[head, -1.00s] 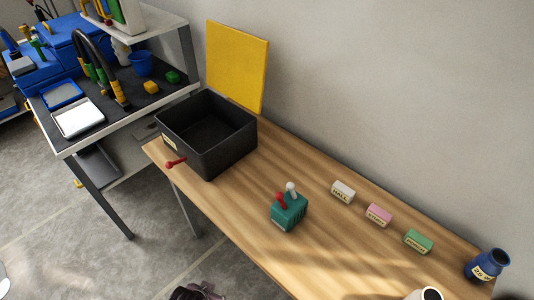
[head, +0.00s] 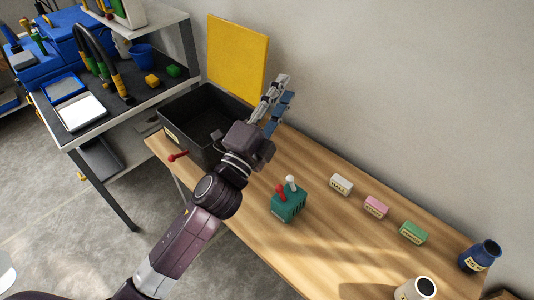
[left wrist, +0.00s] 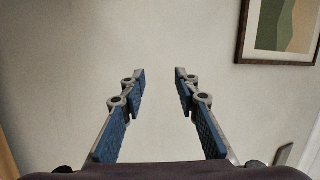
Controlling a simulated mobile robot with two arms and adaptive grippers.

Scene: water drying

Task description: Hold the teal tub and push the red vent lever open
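The teal tub (head: 288,208) stands upright on the wooden table in the head view. On its top are a red lever (head: 280,191) and a white-knobbed lever (head: 291,182), both sticking up. My left gripper (head: 281,88) is raised in front of the yellow panel and the bin's right side, up and left of the tub and apart from it. In the left wrist view my left gripper (left wrist: 160,74) has its blue-padded fingers apart with nothing between them, facing the wall. My right gripper is not in view.
A black bin (head: 180,142) with a red side lever (head: 178,156) is partly hidden by my left arm. White, pink and green labelled blocks (head: 341,184) (head: 376,207) (head: 413,232) and a blue jar (head: 479,256) line the table's right. A yellow panel (head: 236,55) stands behind the bin.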

